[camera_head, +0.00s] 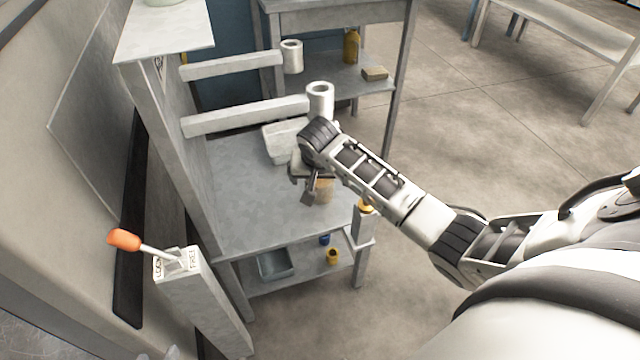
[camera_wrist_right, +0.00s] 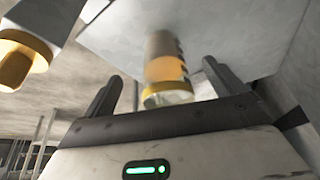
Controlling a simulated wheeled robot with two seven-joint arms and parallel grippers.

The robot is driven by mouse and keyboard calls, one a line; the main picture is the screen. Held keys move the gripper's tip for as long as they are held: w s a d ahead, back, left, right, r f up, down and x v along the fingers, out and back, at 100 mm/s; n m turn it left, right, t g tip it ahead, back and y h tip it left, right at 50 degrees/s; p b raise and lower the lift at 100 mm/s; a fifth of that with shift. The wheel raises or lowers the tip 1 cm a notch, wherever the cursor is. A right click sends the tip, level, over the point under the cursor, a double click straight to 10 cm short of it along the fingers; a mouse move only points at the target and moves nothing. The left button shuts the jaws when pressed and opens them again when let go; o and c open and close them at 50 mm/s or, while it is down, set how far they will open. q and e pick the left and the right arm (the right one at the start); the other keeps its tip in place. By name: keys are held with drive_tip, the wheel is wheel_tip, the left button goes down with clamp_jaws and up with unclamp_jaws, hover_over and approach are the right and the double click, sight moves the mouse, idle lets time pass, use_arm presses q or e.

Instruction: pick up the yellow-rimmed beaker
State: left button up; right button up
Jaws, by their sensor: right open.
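The yellow-rimmed beaker (camera_wrist_right: 168,70) shows in the right wrist view as a tan cylinder with dark marks, a yellow band and a yellow rim at its near end. It lies between the two fingers of my right gripper (camera_wrist_right: 160,78), which are apart, with visible gaps on both sides. In the head view my right gripper (camera_head: 308,186) is over the grey bench, and the beaker (camera_head: 323,190) shows as a tan shape partly hidden behind it. My left gripper is not in view.
The grey bench (camera_head: 245,185) holds a pale tray (camera_head: 282,142). A yellow-topped post (camera_head: 364,207) stands at its right corner. The lower shelf holds a grey bin (camera_head: 275,264), a yellow cup (camera_head: 333,257) and a blue cup (camera_head: 324,239).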

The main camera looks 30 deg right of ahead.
sight(325, 189)
drive_tip(key=w, duration=0.1)
drive_tip(key=w+d, duration=0.1)
drive_tip(key=shift+w+d+f+b, duration=0.1)
drive_tip(key=shift+w+d+b, duration=0.2)
drive_tip(key=shift+b, duration=0.05)
drive_tip(key=w+f+b, duration=0.1)
drive_tip(key=d+f, duration=0.1)
drive_tip(key=w+f+b, duration=0.1)
drive_tip(key=f, duration=0.1)
drive_tip(key=shift+w+d+b, duration=0.3)
drive_tip(key=shift+w+d, duration=0.05)
drive_tip(key=shift+w+d+f, duration=0.1)
drive_tip(key=shift+f, duration=0.1)
drive_tip(key=c, duration=1.3)
use_arm(q)
drive_tip(key=shift+g, duration=0.3)
drive_tip(key=f, duration=0.1)
drive_tip(key=d+f, duration=0.1)
drive_tip(key=f, duration=0.1)
drive_tip(key=w+f, duration=0.1)
drive_tip(key=shift+d+f, duration=0.15)
drive_tip(key=shift+d, duration=0.15)
